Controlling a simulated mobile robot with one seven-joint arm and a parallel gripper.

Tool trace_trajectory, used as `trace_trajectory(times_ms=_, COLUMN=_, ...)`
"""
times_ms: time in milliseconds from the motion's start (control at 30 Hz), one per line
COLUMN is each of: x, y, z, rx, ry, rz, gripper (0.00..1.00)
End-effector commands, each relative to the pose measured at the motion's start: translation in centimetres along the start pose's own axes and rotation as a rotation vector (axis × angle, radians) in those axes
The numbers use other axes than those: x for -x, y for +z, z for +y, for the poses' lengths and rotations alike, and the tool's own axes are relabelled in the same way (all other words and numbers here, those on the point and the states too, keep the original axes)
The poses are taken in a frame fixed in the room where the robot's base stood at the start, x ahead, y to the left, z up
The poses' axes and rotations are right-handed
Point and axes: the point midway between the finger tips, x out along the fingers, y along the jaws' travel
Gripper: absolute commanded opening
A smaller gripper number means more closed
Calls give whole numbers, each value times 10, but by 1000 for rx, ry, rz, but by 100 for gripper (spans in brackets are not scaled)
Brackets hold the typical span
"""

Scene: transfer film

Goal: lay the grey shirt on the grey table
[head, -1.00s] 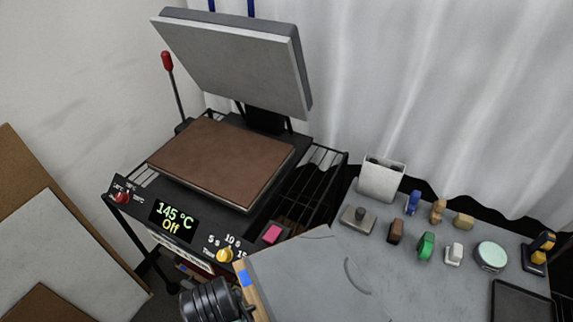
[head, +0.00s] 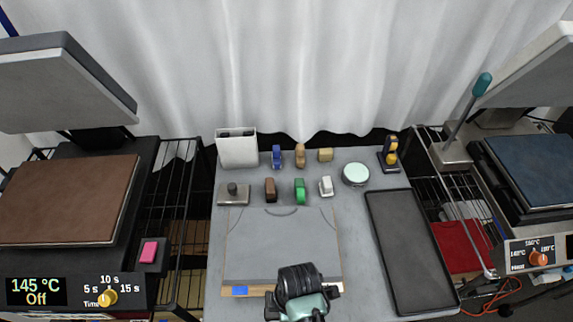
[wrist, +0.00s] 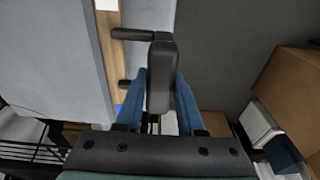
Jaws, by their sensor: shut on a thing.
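The grey shirt (head: 275,245) lies flat and smooth on a wooden board (head: 343,277), its curved collar toward the back. The board's pale front edge shows, with blue tape (head: 240,291) at left. Shirt and board are over the grey table (head: 214,265); I cannot tell whether the board touches it. My gripper (head: 300,290) is at the middle of the board's front edge. In the wrist view, its blue fingers are shut on a black handle (wrist: 160,75) beside the board's wooden edge (wrist: 109,60). The shirt (wrist: 55,50) shows at left there.
Behind the shirt stand a white holder (head: 237,150), several small coloured blocks and a round tin (head: 355,174). A black tray (head: 408,250) lies at right. Heat presses flank the table: brown platen (head: 70,198) left, blue platen (head: 540,168) right.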

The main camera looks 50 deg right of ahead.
Motion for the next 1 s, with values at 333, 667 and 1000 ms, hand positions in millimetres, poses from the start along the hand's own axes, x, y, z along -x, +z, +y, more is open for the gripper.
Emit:
trace_trajectory(times_ms=333, x=-4, y=13, z=0, rx=46, ry=3, rz=5, gripper=0)
trace_trajectory(times_ms=667, x=-1, y=13, z=0, rx=49, ry=7, rz=7, gripper=0)
trace_trajectory(times_ms=1000, x=-39, y=17, z=0, rx=48, ry=6, rz=7, gripper=0)
